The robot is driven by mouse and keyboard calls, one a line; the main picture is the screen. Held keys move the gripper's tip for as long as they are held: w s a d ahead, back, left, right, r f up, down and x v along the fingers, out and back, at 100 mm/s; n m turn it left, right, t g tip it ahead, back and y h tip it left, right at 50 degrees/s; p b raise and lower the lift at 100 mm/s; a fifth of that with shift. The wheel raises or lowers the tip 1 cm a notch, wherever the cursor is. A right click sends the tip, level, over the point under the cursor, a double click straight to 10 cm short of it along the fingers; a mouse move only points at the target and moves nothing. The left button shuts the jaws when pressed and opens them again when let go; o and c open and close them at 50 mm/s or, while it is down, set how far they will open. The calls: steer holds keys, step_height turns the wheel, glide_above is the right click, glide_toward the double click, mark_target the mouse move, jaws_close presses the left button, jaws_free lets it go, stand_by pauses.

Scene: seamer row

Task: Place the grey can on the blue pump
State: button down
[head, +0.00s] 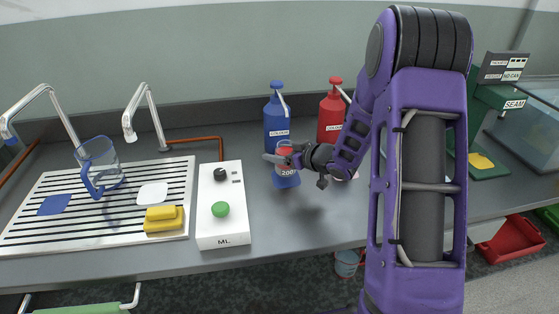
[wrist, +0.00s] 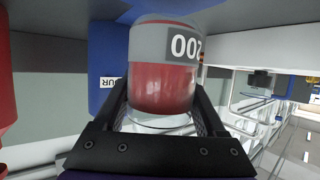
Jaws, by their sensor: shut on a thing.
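The grey can (head: 288,172) has a grey band with a number and a red part; the wrist view shows the can (wrist: 165,80) close up with a clear rim. My gripper (head: 284,158) is shut on it, one finger on each side in the wrist view (wrist: 163,108). The blue pump (head: 277,118) stands at the back of the counter with a spout and a white label. The can is upright in front of its body, just over its blue foot. I cannot tell whether the can touches the foot. The pump's blue also shows behind the can in the wrist view (wrist: 108,48).
A red pump (head: 331,115) stands right of the blue one, partly behind my arm. A white ML box (head: 222,228) with a green knob is at left. Beyond it are a slotted drain board (head: 100,232), a jug (head: 100,165) and a yellow sponge (head: 163,219). A green seamer (head: 490,125) stands at right.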

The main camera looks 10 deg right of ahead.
steer(key=shift+f, duration=1.15)
steer(key=shift+d, duration=0.1)
steer(key=shift+f, duration=0.2)
jaws_free()
steer(key=shift+r, duration=0.1)
steer(key=shift+s+r, duration=0.1)
steer(key=shift+r, duration=0.1)
steer(key=p+v, duration=0.1)
steer(key=v, duration=1.1)
steer(key=shift+p, duration=0.4)
